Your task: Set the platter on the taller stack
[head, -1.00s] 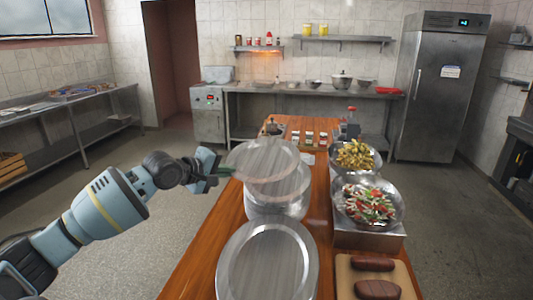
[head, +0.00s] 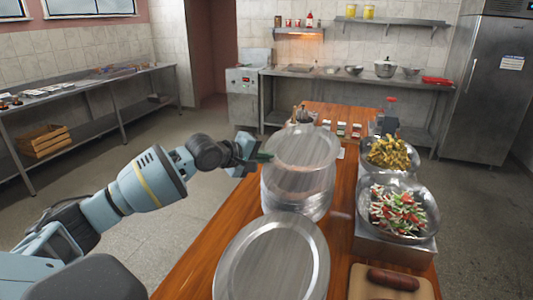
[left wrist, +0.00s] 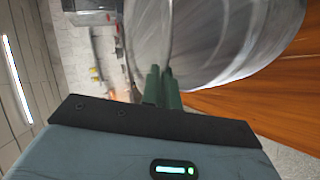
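My left gripper (head: 262,157) is shut on the left rim of a round metal platter (head: 305,147). The platter is held roughly level over the far stack of metal platters (head: 296,198). I cannot tell whether it touches the stack. In the left wrist view, the green fingers (left wrist: 163,85) pinch the platter's thin rim, and the stack's shiny side (left wrist: 235,45) shows beside it. A nearer stack (head: 272,265) shows a broad flat top; its height is hard to judge. My right gripper is out of view.
The stacks stand on a wooden counter (head: 190,278). To their right are a bowl of salad (head: 398,210), a bowl of yellow food (head: 388,155) and a cutting board (head: 362,285) with sausages. The floor left of the counter is clear.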

